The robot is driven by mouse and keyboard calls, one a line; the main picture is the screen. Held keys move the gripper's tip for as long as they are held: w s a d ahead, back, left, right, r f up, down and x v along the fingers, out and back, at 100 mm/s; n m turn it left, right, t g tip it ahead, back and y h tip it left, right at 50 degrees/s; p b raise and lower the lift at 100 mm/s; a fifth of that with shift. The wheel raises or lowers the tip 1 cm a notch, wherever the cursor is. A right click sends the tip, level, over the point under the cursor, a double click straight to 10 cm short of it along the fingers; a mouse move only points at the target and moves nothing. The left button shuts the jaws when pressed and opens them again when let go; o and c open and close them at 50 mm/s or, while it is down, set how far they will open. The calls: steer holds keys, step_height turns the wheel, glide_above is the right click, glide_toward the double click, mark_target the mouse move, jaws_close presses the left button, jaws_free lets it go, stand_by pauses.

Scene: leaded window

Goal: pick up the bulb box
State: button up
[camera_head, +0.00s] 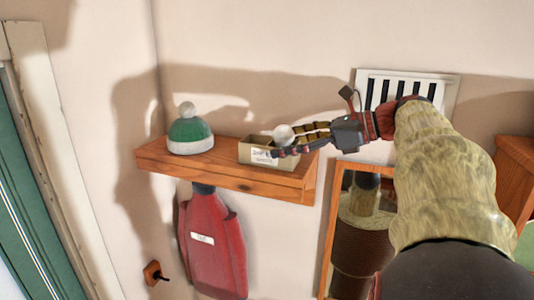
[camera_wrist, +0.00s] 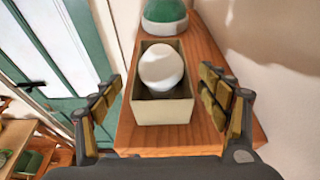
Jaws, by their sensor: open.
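The bulb box (camera_head: 256,157) is a small open tan box with a white label, on a wooden wall shelf (camera_head: 225,178). A white round bulb sits in it and rises above its rim. In the wrist view the box (camera_wrist: 163,111) stands between my two fingers, with the bulb (camera_wrist: 161,68) in its open top. My gripper (camera_head: 287,142) comes from the right at the box's right end. In the wrist view my gripper (camera_wrist: 165,97) is open, with a finger on each side and gaps to the box walls. The near finger hides part of the box in the head view.
A green and white bobble hat (camera_head: 189,133) sits on the shelf left of the box. A red garment (camera_head: 212,240) hangs below the shelf. A white wall vent (camera_head: 407,90) and a framed mirror (camera_head: 357,230) are on the wall near my arm.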

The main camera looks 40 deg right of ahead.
mark_target(270, 149)
steer(key=p+x, duration=0.1)
steer(key=x, duration=0.4)
steer(key=shift+d+f, duration=0.1)
steer(key=shift+f, duration=0.15)
steer(key=c, duration=1.1)
steer(key=shift+c, duration=0.7)
